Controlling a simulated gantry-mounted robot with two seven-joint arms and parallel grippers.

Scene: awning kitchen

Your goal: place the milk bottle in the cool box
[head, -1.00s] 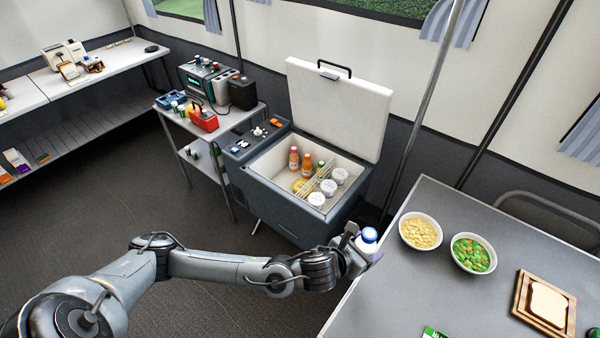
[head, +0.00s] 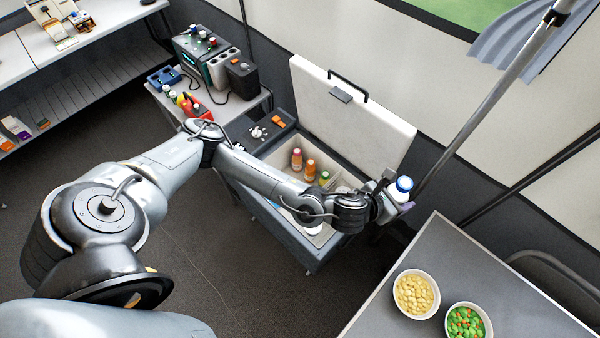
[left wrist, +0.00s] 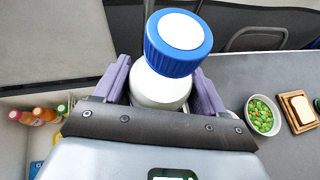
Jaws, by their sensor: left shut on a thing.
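The milk bottle (head: 401,190), white with a blue cap, is held in my left gripper (head: 393,199). In the left wrist view the bottle (left wrist: 165,88) sits between the two purple fingers of the gripper (left wrist: 160,92), cap toward the camera. The cool box (head: 290,247) stands open on the floor, its white lid (head: 345,115) raised at the back. Several bottles with orange contents and white-lidded items show inside it. My left forearm crosses over the box and hides part of its inside. The gripper and bottle are at the box's right side, outside the opening. My right gripper is not in view.
A grey table (head: 480,270) at the lower right carries a bowl of yellow pieces (head: 416,294) and a bowl of green and orange vegetables (head: 466,322). A small side table with a red box (head: 196,106) stands left of the cool box. A metal pole (head: 490,103) rises near the gripper.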

